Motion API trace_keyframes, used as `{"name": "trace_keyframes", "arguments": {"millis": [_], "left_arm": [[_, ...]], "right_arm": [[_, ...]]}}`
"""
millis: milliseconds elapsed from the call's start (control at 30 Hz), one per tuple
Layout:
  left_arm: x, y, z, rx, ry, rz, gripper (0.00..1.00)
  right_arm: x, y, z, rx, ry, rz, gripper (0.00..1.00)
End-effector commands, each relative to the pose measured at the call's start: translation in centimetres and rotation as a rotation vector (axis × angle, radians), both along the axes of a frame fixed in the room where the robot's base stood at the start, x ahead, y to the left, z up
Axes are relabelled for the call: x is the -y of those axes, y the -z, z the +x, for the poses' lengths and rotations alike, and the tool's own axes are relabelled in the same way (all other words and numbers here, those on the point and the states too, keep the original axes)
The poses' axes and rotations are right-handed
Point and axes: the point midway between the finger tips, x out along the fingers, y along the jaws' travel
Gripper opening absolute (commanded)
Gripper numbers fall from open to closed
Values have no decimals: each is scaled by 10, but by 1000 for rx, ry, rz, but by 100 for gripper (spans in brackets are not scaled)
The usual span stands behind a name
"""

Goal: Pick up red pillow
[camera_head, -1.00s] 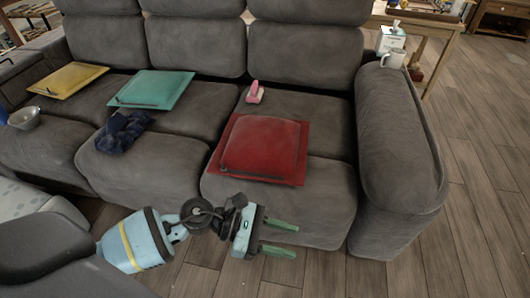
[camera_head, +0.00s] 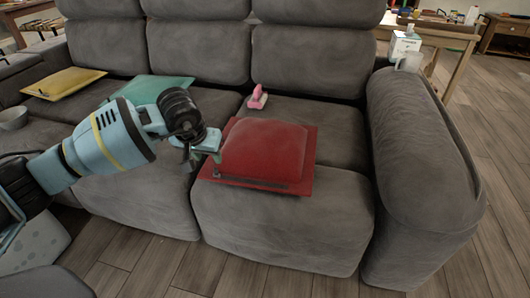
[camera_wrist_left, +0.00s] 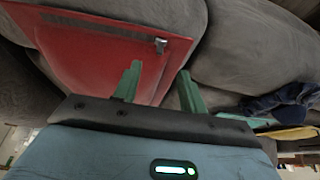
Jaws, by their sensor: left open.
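The red pillow (camera_head: 265,150) lies flat on the right seat of the grey sofa, with a zipper strip along its front edge. It also shows in the left wrist view (camera_wrist_left: 85,50), filling the upper left. My left gripper (camera_head: 213,165) is at the pillow's left front corner. In the left wrist view its two green fingers (camera_wrist_left: 160,85) are apart, and the pillow's corner with a small metal zipper pull (camera_wrist_left: 160,46) lies just beyond and between them. I cannot tell whether the fingers touch the pillow. My right gripper is not in view.
A pink object (camera_head: 257,98) stands on the seat behind the pillow. Teal (camera_head: 150,88) and yellow (camera_head: 64,83) pillows lie to the left. A dark blue cloth (camera_wrist_left: 280,99) shows in the wrist view. The sofa's right armrest (camera_head: 420,150) bounds the seat.

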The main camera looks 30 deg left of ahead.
Motion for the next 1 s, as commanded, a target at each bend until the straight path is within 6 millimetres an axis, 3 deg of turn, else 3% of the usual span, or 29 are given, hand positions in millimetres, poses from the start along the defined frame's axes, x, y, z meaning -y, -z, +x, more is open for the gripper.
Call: {"name": "trace_keyframes", "arguments": {"millis": [300, 567, 833, 1000], "left_arm": [[-2, 23, 8, -2, -2, -5, 42], [-2, 29, 11, -1, -1, -5, 42], [-6, 65, 21, -4, -2, -7, 42], [-7, 75, 26, -2, -1, -5, 42]], "right_arm": [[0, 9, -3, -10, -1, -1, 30], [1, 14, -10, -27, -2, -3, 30], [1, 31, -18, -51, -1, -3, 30], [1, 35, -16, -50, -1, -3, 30]]}}
